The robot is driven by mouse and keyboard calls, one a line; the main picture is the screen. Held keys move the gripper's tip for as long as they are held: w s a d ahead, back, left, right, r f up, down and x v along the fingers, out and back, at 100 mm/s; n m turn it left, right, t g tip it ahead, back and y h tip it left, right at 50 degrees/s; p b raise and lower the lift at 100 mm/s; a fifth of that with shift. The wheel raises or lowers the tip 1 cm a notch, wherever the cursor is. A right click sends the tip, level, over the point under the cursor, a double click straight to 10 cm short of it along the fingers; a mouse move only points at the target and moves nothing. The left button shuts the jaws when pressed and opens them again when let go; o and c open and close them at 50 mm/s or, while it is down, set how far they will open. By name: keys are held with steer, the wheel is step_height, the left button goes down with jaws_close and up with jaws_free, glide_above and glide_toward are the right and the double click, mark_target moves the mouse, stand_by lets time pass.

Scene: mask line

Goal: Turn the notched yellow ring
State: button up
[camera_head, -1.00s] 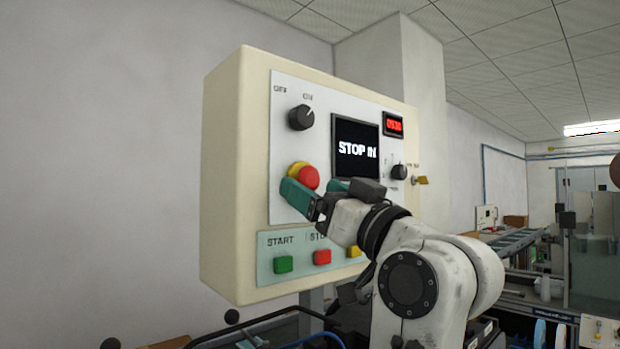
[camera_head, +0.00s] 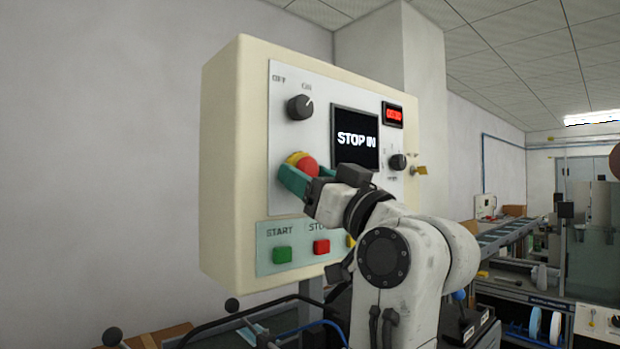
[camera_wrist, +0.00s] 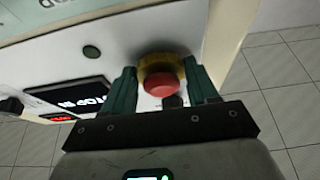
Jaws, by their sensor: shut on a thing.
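The yellow ring (camera_head: 293,159) sits around the base of a red mushroom button (camera_head: 305,168) on the control panel. In the wrist view the ring (camera_wrist: 158,62) shows behind the red button (camera_wrist: 161,86). I cannot make out its notches. My gripper (camera_head: 304,177) reaches the panel from the lower right, with its green fingers on either side of the ring and button. In the wrist view the gripper (camera_wrist: 162,84) has one finger at each side, shut on the ring. The arm hides part of the panel below the button.
The panel box (camera_head: 222,170) also carries a black OFF/ON knob (camera_head: 299,107), a screen reading "STOP IN" (camera_head: 356,139), and a smaller knob (camera_head: 397,162). Below are a green START button (camera_head: 282,255) and a red button (camera_head: 321,246), close under my arm.

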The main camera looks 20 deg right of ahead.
steer(key=shift+c, duration=1.1)
steer(key=shift+m, duration=0.3)
steer(key=m+h, duration=0.1)
steer(key=m, duration=0.1)
steer(key=m+h+p, duration=0.1)
steer(key=m, duration=0.1)
steer(key=m+h+p, duration=0.1)
steer(key=m, duration=0.1)
steer(key=shift+a+r+t+h, duration=0.15)
steer(key=shift+a+t+h, duration=0.15)
steer(key=shift+a, duration=0.05)
steer(key=m+h+p, duration=0.1)
steer(key=m, duration=0.1)
steer(key=m+h+p, duration=0.1)
steer(key=m, duration=0.2)
steer(key=shift+s+a+m+g+h, duration=0.1)
steer(key=shift+m+g+h, duration=0.2)
steer(key=shift+g, duration=0.1)
steer(key=shift+m, duration=0.3)
